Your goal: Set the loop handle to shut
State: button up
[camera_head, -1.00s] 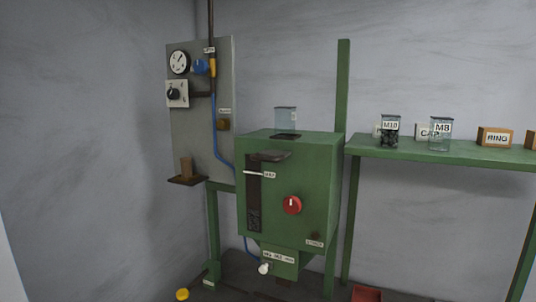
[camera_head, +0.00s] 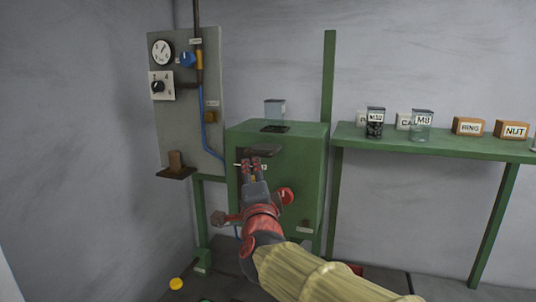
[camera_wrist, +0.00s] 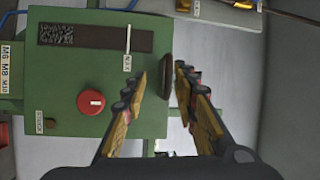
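In the wrist view the handle (camera_wrist: 167,75) is a dark, narrow oval seen near end-on, lying between the fingertips in the picture. My gripper (camera_head: 252,163) is in front of the machine, just below the handle in the head view. In the wrist view my gripper (camera_wrist: 160,76) is open, with nothing held. Contact with the handle cannot be told.
A red knob (camera_wrist: 91,102), a white pointer (camera_wrist: 128,40) and a dark slot (camera_wrist: 70,36) are on the machine's front. A clear container (camera_head: 275,109) stands on top. A gauge panel (camera_head: 180,125) is at left. A green shelf (camera_head: 440,143) with jars and boxes is at right.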

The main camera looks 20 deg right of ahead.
aim_at(257, 154)
jog(key=shift+m+h, duration=0.5)
jog(key=shift+m, duration=0.3)
jog(key=w+d, duration=0.1)
jog(key=w, duration=0.1)
jog(key=w+d+r, duration=0.1)
jog(key=w, duration=0.1)
jog(key=w+d+r, duration=0.1)
jog(key=w, duration=0.2)
jog(key=shift+r, duration=0.25)
jog(key=shift+c, duration=0.4)
grip_shut()
